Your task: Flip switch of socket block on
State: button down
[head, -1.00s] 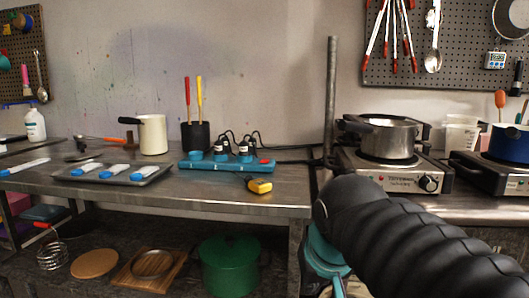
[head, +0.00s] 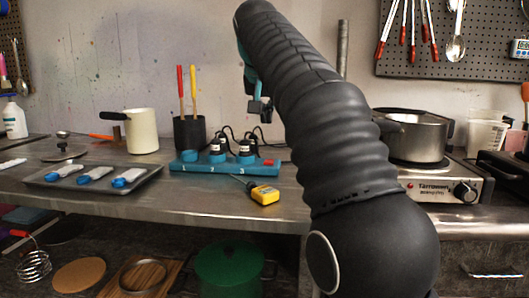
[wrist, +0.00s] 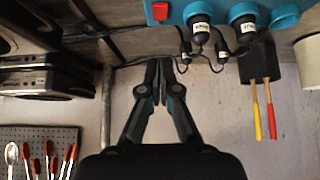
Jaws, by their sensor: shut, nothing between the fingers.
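The blue socket block (head: 222,168) lies on the steel bench, numbered along its front, with black plugs in some sockets. Its red switch (head: 270,162) is at the right end. In the wrist view, which is upside down, the block (wrist: 215,10) runs along the top edge and the red switch (wrist: 160,11) shows at its end. My gripper (wrist: 159,65) is shut and empty, its fingertips apart from the block. In the head view my gripper (head: 260,106) is above and behind the switch, partly hidden by my arm. Whether the switch is on or off I cannot tell.
A yellow meter (head: 264,194) lies in front of the block. A black holder (head: 189,132) with red and yellow handles stands behind it. Black cables (head: 263,140) run behind the block. A tray (head: 60,182) is at left, a hot plate (head: 440,190) with a pot at right.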

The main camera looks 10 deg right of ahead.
jog(key=shift+w+r, duration=0.1)
jog(key=shift+w, duration=0.1)
jog(key=b, duration=0.1)
send_over(269, 161)
jog(key=s, duration=0.1)
jog(key=f, duration=0.8)
jog(key=shift+s+a+f, duration=0.15)
jog(key=shift+s+a, duration=0.05)
jog(key=shift+s+a+f+b, duration=0.15)
jog(key=shift+f+b, duration=0.1)
jog(key=shift+f, duration=0.3)
jog(key=shift+s+d+f+b, duration=0.1)
jog(key=shift+f+b, duration=0.15)
jog(key=shift+f, duration=1)
